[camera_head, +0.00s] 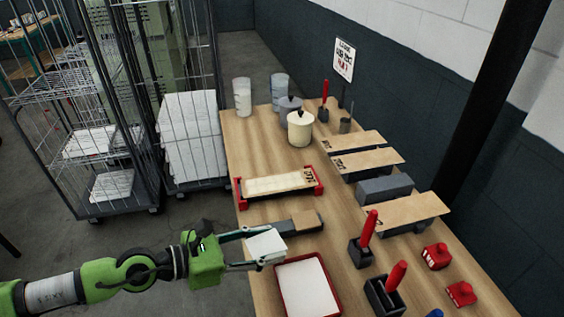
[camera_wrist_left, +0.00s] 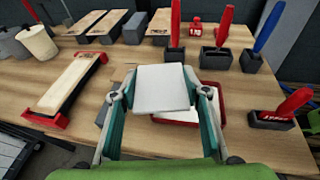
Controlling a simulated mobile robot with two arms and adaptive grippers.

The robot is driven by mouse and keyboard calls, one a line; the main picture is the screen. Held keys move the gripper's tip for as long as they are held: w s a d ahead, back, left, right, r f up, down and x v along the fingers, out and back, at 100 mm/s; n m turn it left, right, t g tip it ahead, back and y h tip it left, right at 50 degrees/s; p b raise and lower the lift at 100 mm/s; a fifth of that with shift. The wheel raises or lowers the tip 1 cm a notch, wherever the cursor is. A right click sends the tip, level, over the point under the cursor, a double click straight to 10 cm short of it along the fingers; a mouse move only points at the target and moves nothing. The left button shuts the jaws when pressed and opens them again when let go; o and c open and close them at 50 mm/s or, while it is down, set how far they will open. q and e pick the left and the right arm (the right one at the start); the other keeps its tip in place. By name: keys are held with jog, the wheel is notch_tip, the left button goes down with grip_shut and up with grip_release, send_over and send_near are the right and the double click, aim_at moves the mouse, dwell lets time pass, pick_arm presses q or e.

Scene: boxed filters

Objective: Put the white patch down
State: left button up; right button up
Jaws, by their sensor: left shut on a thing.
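A white patch (camera_head: 265,245) is held flat between the fingers of my left gripper (camera_head: 262,249), which is shut on it. The patch also shows in the left wrist view (camera_wrist_left: 163,88), between the two fingertips of my left gripper (camera_wrist_left: 161,92). The tray shows partly behind the patch in the left wrist view (camera_wrist_left: 218,92).
A red-ended holder with a pale board (camera_head: 280,184) lies behind my gripper. A grey block with a brown top (camera_head: 306,221) lies beside the fingers. Black holders with red-handled tools (camera_head: 362,252) stand right of the tray. Canisters (camera_head: 300,128) and boards on blocks (camera_head: 366,160) stand farther back.

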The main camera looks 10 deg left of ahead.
aim_at(275, 249)
pick_arm(q)
jog(key=shift+r, duration=0.1)
jog(key=shift+d+r, duration=0.25)
jog(key=shift+d, duration=0.1)
jog(key=r, duration=0.1)
jog(key=d+r, duration=0.1)
jog(key=r, duration=0.1)
jog(key=shift+s+d+r+m+g+b, duration=0.1)
jog(key=shift+s+d+m+g+b, duration=0.2)
jog(key=shift+s+m+g, duration=0.1)
jog(key=shift+s+a+r+h, duration=0.2)
jog(key=shift+a+r+h, duration=0.1)
jog(key=shift+a+r, duration=0.4)
jog(key=s+a+n+t+y, duration=0.1)
jog(key=s+a, duration=0.2)
jog(key=a, duration=0.7)
jog(key=shift+s+a+b, duration=0.25)
jog(key=shift+s+b, duration=0.1)
jog(key=shift+b, duration=0.1)
